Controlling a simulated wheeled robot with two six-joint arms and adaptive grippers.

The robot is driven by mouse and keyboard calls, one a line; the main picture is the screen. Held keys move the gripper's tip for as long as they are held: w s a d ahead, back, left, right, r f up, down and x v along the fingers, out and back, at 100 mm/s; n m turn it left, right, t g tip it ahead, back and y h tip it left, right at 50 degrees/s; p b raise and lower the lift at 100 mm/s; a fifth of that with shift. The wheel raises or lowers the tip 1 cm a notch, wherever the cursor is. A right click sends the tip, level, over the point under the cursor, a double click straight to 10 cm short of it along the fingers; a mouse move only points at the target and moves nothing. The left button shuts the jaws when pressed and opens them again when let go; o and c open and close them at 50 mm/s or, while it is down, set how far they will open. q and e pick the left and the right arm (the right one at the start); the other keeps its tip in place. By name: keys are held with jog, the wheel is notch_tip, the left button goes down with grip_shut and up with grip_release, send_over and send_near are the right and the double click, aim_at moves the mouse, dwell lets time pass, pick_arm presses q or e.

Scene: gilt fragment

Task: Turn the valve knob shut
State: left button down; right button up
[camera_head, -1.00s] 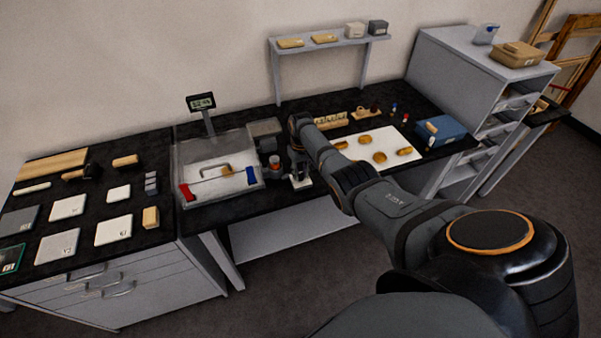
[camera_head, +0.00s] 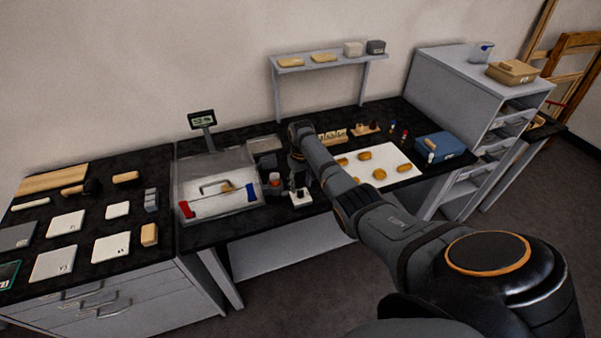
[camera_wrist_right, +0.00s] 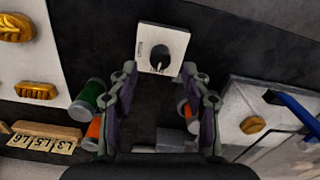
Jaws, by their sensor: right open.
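The valve knob is a round black knob with a pale pointer mark (camera_wrist_right: 160,58) on a square white plate (camera_wrist_right: 144,37). In the head view the plate (camera_head: 301,200) lies at the front of the dark bench, and the arm partly covers the knob. My right gripper (camera_wrist_right: 159,70) is open and empty, its two fingers spread to either side of the knob's lower part in the wrist view. I cannot tell whether they touch it. In the head view this gripper (camera_head: 298,182) points down over the plate. My left gripper is not in view.
A green jar (camera_wrist_right: 91,92) stands close to one finger and an orange item (camera_wrist_right: 184,107) close to the other. A white sheet (camera_head: 400,177) with golden pieces and a blue box (camera_head: 440,147) lie right.

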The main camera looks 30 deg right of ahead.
aim_at(301, 191)
notch_tip(301, 191, up, 8)
jog(key=shift+r, duration=0.25)
jog(key=shift+f, duration=0.1)
